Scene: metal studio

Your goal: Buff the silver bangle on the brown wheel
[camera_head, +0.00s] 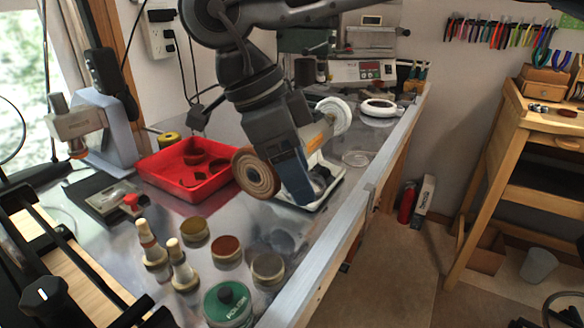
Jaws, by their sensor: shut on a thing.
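The brown wheel (256,173) is on the left side of a buffing machine, facing me, beside the red tray. The machine's white wheel (335,115) shows behind, to the upper right. My gripper (303,194) points down over the bench, just right of the brown wheel in the picture, in front of the machine. It hides much of the machine body. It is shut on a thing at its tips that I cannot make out. I cannot clearly see the silver bangle anywhere. Whether the gripper or its load touches the wheel cannot be told.
The red tray (183,176) holds dark items. Several polish tins, such as the green-lidded one (228,304), and two felt cones stand at the front of the metal bench. A clear dish (357,158) lies near its right edge. Open floor (400,260) separates a wooden workbench (540,110).

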